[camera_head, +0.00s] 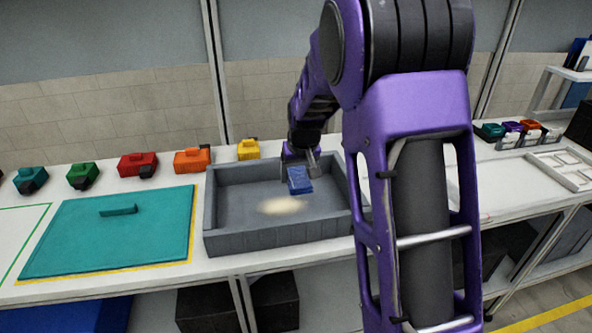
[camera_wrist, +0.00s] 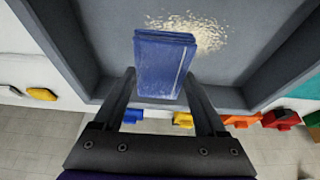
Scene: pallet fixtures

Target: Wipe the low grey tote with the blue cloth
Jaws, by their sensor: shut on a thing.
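The low grey tote (camera_head: 262,239) stands on the white bench in the middle of the head view. A pale, grainy patch (camera_head: 283,206) lies on its floor, and it also shows in the wrist view (camera_wrist: 203,32). The folded blue cloth (camera_head: 300,181) is in my gripper, over the tote near its back side. In the wrist view my gripper (camera_wrist: 157,88) is shut on the cloth (camera_wrist: 160,62), which sits between the two fingertips right beside the patch. I cannot tell whether the cloth touches the tote floor. My arm hides the tote's right end in the head view.
A teal mat (camera_head: 150,240) with a small teal bar (camera_head: 118,210) lies left of the tote. Red (camera_head: 137,165), orange (camera_head: 187,161) and yellow (camera_head: 247,149) blocks stand along the bench's back. A white rack (camera_head: 570,168) is at the right.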

